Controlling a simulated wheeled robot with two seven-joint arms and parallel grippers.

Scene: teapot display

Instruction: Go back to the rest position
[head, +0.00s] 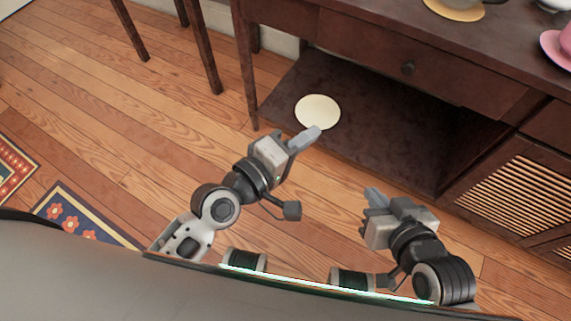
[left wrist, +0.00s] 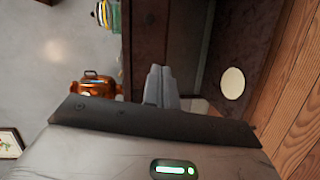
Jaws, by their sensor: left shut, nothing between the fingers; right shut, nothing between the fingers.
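My left gripper (head: 308,138) is shut and empty in the head view. It shows in front of the cabinet's open lower shelf, close to a round cream disc (head: 318,112) lying on that shelf. In the left wrist view its shut fingers (left wrist: 161,86) are in the middle, with the cream disc (left wrist: 232,84) to their right. My right gripper (head: 373,197) is shut and empty at the lower right of the head view, in front of the cabinet. Neither gripper appears to touch anything.
The dark wooden cabinet (head: 400,62) has a knobbed drawer and a slatted door (head: 520,193). A pink cup and saucer (head: 556,48) sit on its top. An orange-brown teapot (left wrist: 95,88) shows in the left wrist view. Wooden floor and patterned rugs (head: 85,215) are at left.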

